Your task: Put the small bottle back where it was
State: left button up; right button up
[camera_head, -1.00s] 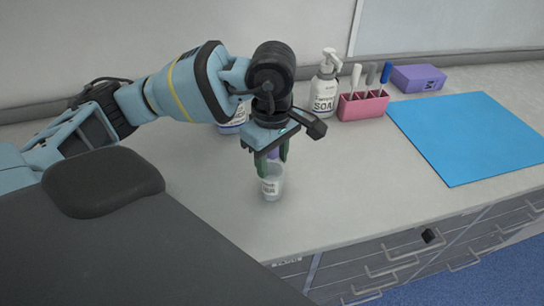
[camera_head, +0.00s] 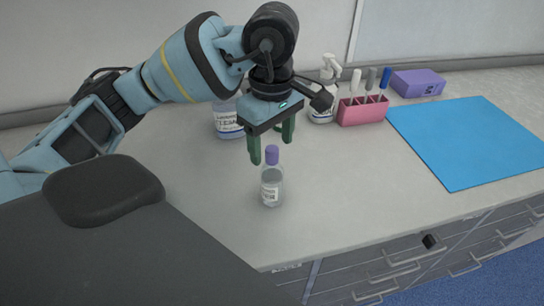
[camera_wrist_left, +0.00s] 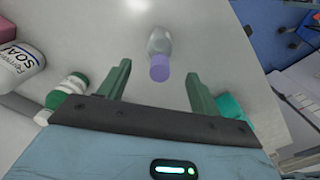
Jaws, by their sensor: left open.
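The small bottle (camera_head: 271,180) is clear with a white label and a purple cap. It stands upright on the counter near the front edge, and in the left wrist view the bottle (camera_wrist_left: 160,50) shows beyond and between the finger tips. My left gripper (camera_head: 271,156) is open and empty, with its green fingers just above and behind the purple cap, apart from the bottle. The left wrist view also shows the left gripper (camera_wrist_left: 157,80) with its fingers spread wide. My right gripper is not in view.
A larger labelled bottle (camera_head: 228,120) stands behind the left gripper. The counter (camera_head: 340,180) right of the small bottle is clear.

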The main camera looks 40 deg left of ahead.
pick_arm(q)
notch_tip(320, 180, up, 6)
jog(key=shift+f+p, duration=0.1)
jog(key=shift+p, duration=0.25)
dwell(0.4)
